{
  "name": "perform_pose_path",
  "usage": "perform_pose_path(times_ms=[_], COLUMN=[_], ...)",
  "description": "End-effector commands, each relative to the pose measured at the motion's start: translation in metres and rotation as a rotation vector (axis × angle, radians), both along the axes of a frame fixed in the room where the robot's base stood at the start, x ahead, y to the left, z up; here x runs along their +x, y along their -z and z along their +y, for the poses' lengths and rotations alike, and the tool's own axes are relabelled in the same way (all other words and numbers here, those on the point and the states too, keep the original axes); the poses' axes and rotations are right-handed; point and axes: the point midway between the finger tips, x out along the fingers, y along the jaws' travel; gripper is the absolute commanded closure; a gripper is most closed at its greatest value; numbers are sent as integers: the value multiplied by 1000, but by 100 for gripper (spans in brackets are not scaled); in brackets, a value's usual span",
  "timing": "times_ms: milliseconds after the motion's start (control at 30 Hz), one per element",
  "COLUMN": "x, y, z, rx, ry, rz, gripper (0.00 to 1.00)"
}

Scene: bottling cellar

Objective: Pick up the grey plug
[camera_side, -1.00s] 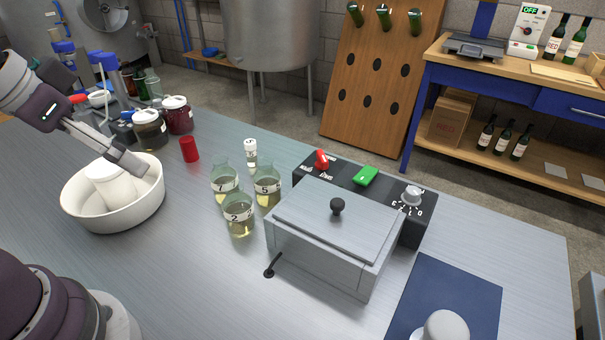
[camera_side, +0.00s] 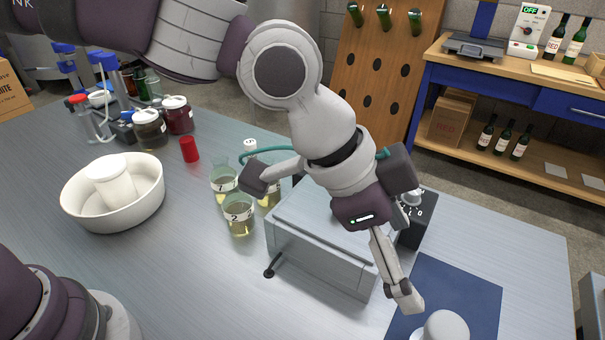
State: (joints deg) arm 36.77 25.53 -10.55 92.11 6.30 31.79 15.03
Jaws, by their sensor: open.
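A light grey rounded object (camera_side: 446,328), which looks like the grey plug, stands on the blue mat (camera_side: 470,290) at the bottom right. The lower picture edge cuts it off. My gripper (camera_side: 408,301) points down just above and to the left of it, over the mat's left part. The gripper is open, with no object seen between its fingers. Whether the gripper touches the plug cannot be told.
A lidded metal bath (camera_side: 325,258) stands left of my gripper, partly behind my arm. Numbered beakers (camera_side: 239,216), a red cap (camera_side: 189,149) and a white bowl (camera_side: 75,202) with a white cylinder (camera_side: 112,187) stand further left. The front middle of the table is clear.

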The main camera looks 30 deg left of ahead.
Motion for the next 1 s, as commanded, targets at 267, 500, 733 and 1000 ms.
perform_pose_path(times_ms=[267, 500, 733, 1000], x=[-1, 4, 10, 11], y=[39, 66, 94, 95], z=[-35, -52, -69, -71], rx=[-10, -9, -11, -11], ry=[54, 52, 48, 48], rz=[9, 8, 7, 6], gripper=[23, 23, 23, 25])
